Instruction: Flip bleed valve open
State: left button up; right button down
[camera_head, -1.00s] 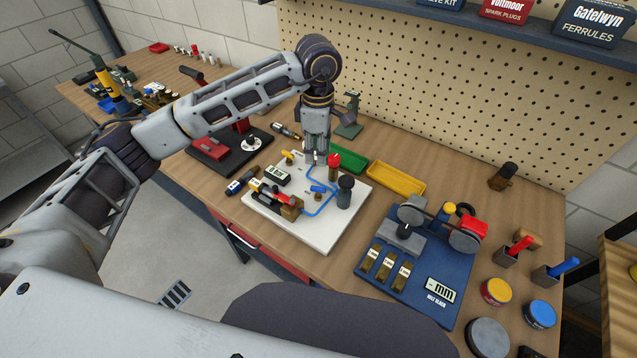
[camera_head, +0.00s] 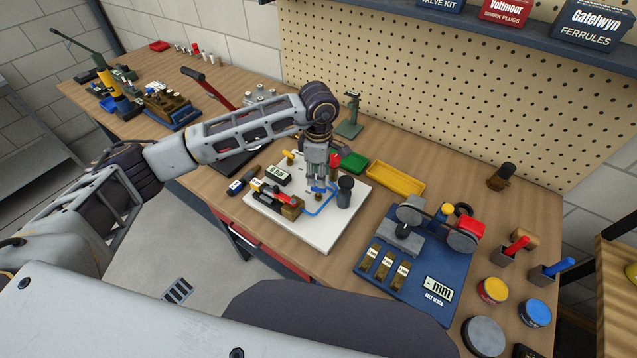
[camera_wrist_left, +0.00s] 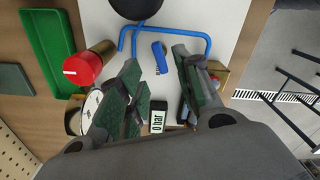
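The membrane rig stands on a white board (camera_head: 312,238). On it are blue tubing (camera_head: 325,207) and a short blue lever (camera_head: 318,189), which looks like the bleed valve handle. My left gripper (camera_head: 318,180) points down just above the lever. In the left wrist view the blue lever (camera_wrist_left: 160,57) lies between and beyond the two spread green-padded fingers (camera_wrist_left: 160,82), with nothing held. I cannot tell whether a finger touches it. A display (camera_wrist_left: 157,116) reads 0 bar. The right gripper is out of view.
A red-capped knob (camera_head: 335,160) and a black cylinder (camera_head: 345,190) stand close by the gripper. Green (camera_head: 352,162) and yellow (camera_head: 397,178) trays lie behind the board. A blue belt-slack board (camera_head: 405,290) stands to the right.

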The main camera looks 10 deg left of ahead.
aim_at(318, 192)
pick_arm(q)
jog(key=shift+f+p, duration=0.4)
jog(key=shift+f, duration=2.15)
grip_shut()
